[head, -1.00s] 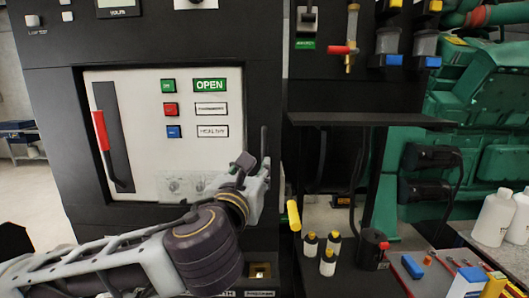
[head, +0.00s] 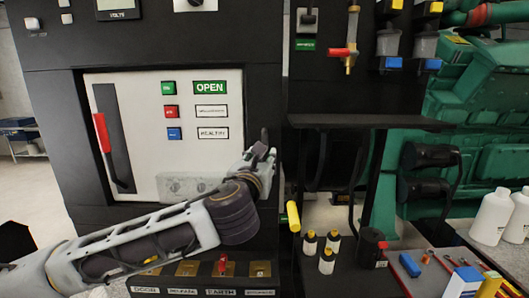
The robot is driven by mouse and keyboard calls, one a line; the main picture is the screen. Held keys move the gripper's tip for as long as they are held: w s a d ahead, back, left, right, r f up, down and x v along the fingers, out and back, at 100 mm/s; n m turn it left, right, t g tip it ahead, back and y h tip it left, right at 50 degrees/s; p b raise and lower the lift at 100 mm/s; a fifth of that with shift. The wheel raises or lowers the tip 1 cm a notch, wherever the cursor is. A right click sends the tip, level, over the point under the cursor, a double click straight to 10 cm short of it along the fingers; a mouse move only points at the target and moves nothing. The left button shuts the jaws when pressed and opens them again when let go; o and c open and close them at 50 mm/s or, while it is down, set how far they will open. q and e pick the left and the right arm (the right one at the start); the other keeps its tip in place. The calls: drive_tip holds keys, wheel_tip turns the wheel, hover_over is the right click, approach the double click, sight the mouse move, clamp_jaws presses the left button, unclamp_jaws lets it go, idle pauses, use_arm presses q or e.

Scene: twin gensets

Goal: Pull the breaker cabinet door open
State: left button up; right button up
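The breaker cabinet door (head: 260,95) is the dark front around a white breaker panel (head: 205,145), and it looks shut. A slim dark upright handle (head: 264,135) stands at its right edge. My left gripper (head: 264,152) is at the lower part of this handle, its fingers small and partly overlapping it. I cannot tell whether they touch or are closed around it. My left arm crosses the lower front of the cabinet. My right gripper is not in view.
A red lever (head: 101,132) and an OPEN label (head: 210,87) show on the white panel. A row of labelled slots (head: 205,270), with a red piece in one, lies below my arm. A yellow cylinder (head: 293,216) and small bottles (head: 326,261) stand right. Green machinery fills the right background.

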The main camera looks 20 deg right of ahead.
use_arm(q)
drive_tip(key=shift+p+x, duration=0.45)
drive_tip(key=shift+x, duration=1.85)
clamp_jaws()
